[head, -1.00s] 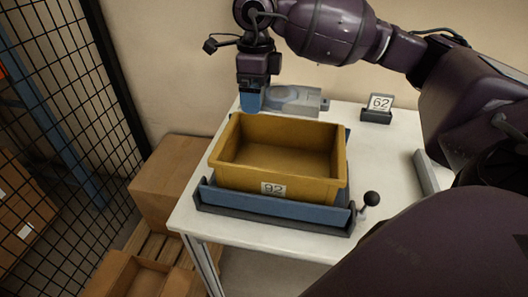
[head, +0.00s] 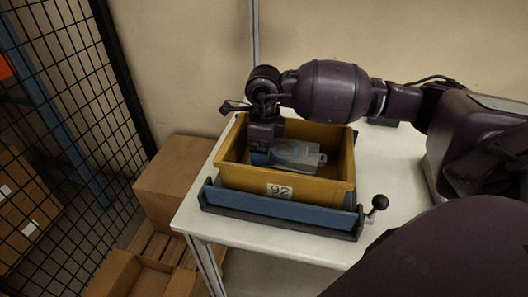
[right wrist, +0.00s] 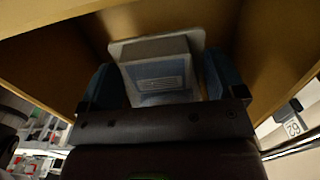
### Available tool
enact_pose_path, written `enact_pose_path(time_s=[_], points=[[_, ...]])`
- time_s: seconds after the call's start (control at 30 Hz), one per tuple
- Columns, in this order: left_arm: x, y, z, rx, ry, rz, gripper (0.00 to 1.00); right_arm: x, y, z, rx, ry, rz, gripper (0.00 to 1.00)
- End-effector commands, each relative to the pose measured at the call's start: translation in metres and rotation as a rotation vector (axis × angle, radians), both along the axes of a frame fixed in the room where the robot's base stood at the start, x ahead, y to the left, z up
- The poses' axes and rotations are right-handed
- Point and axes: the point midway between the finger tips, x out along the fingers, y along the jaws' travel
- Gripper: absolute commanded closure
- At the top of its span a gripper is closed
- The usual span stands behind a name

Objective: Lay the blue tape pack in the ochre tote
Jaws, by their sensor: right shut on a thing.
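My right gripper (head: 262,154) reaches down into the tote and is shut on the pack's left end. In the right wrist view the pack (right wrist: 158,68) sits between the two blue fingers, with the tote's walls (right wrist: 265,40) around it. Whether the pack touches the tote's floor is hidden. My left gripper is not in view.
The tote stands in a blue-fronted holder (head: 275,208) with a black knob lever (head: 379,202) at its right. A white table (head: 260,228) lies under it. Cardboard boxes (head: 170,180) and a mesh fence are at left.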

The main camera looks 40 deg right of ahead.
Motion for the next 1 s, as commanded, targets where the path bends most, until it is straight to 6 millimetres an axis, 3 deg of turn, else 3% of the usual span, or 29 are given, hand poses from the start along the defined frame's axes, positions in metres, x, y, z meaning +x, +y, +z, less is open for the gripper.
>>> enact_pose_path(time_s=[0.13, 0.97, 1.0], points=[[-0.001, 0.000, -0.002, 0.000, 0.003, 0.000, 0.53, 0.000, 0.001, -0.017, 0.001, 0.001, 0.000, 0.40], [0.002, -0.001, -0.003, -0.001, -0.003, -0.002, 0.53, 0.000, 0.000, -0.030, 0.000, 0.000, 0.001, 0.40], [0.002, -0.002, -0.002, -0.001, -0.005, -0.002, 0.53, 0.000, 0.000, -0.029, 0.000, 0.000, 0.000, 0.10]])
